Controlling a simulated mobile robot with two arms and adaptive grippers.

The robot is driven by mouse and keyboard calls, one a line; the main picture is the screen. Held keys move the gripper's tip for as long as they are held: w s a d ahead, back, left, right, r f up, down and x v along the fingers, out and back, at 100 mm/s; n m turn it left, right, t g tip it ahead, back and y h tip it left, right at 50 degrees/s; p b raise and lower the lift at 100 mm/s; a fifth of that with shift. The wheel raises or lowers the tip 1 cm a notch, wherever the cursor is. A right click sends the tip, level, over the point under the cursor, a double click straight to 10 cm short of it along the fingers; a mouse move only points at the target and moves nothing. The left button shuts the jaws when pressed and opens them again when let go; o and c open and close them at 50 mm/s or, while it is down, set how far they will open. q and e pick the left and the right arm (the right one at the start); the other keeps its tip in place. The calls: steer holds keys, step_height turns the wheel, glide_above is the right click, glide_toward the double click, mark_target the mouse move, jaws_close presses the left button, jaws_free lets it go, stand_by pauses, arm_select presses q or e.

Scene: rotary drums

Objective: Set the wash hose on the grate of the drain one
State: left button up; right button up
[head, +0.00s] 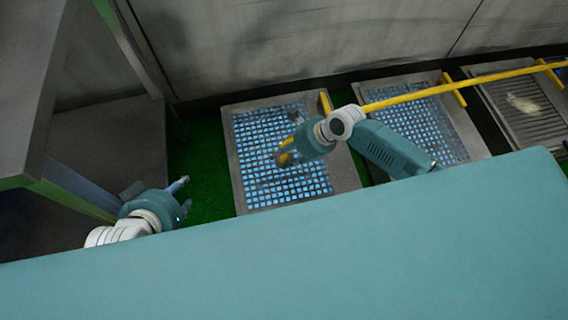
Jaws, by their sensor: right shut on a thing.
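The yellow wash hose (430,92) runs in from the right edge and passes behind my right wrist. A short yellow piece of it shows at my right gripper (284,155), which is shut on it over the blue-meshed grate of the leftmost drain (255,184). The fingers partly hide the hose end, and I cannot tell whether it touches the grate. My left gripper (184,195) is open and empty, low at the left, apart from that drain. I see no label that marks a drain as one.
A second blue-meshed drain (440,130) and a slatted drain (520,124) with a pale patch lie to the right. Yellow bars stand at the drains' edges. A grey wall (300,40) closes the back. A dark shelf frame (85,140) stands left. Green floor (210,150) is clear between.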

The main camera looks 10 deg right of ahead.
step_height(320, 180, down, 2)
steer(key=shift+b, duration=0.35)
step_height(320, 180, down, 4)
steer(key=shift+r+b, duration=0.2)
steer(key=shift+b, duration=0.75)
steer(key=shift+f, duration=0.1)
arm_select(q)
steer(key=w+d+r+t+h, duration=0.2)
steer(key=w+d+r+t, duration=0.2)
steer(key=w+r+t, duration=0.3)
steer(key=w+r, duration=0.3)
steer(key=r, duration=0.2)
steer(key=shift+w+d+r+t, duration=0.2)
steer(key=shift+w+r+t, duration=0.1)
steer(key=shift+w+r, duration=0.1)
steer(key=shift+f, duration=0.1)
arm_select(e)
steer(key=shift+f, duration=0.1)
steer(key=o, duration=1.3)
